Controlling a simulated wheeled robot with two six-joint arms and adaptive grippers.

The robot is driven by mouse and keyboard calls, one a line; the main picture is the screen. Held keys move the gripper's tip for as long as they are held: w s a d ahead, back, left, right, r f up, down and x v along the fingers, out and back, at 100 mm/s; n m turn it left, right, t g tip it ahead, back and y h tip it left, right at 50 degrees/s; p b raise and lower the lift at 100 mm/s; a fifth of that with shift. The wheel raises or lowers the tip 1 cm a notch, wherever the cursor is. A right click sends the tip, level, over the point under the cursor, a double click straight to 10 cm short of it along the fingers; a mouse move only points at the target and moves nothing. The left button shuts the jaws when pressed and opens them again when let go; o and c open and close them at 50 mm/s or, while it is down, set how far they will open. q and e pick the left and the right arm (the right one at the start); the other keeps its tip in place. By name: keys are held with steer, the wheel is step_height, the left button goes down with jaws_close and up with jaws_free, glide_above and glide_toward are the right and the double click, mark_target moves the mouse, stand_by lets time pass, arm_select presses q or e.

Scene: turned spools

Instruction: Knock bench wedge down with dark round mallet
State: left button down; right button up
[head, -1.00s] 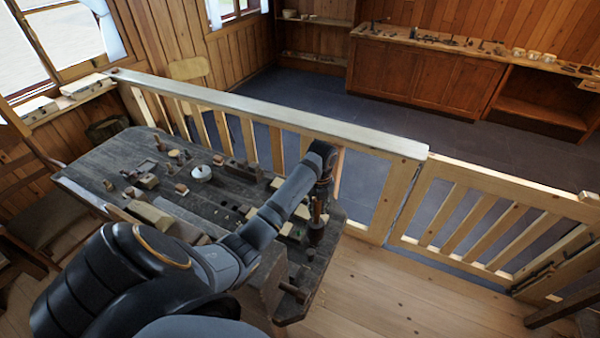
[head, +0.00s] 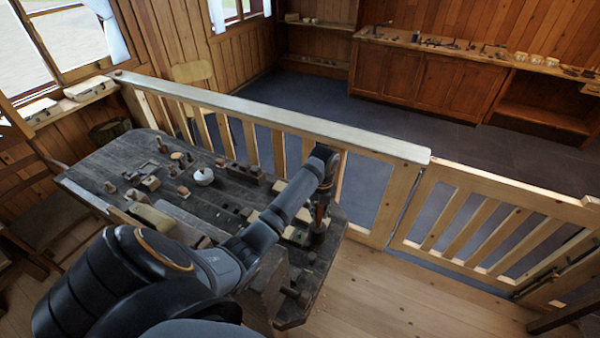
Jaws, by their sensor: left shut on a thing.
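My left gripper (head: 321,208) is at the right end of the dark workbench (head: 100,165), pointing down. It is shut on a dark thing just below its fingers, which looks like the dark round mallet (head: 318,227). The mallet is small here and partly covered by the gripper. It is over the bench top near the right edge; I cannot tell whether it touches anything. I cannot pick out the bench wedge for certain among the small dark and wooden pieces there, and my arm hides part of the bench. My right gripper is not in view.
A pale wooden railing (head: 260,110) runs close behind the bench, with a slatted gate (head: 480,225) at the right. A white round pot (head: 203,176) and several wooden blocks lie on the bench. The floor right of the bench is clear.

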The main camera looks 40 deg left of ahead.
arm_select(q)
steer(key=shift+r, duration=0.25)
steer(key=shift+r, duration=2.95)
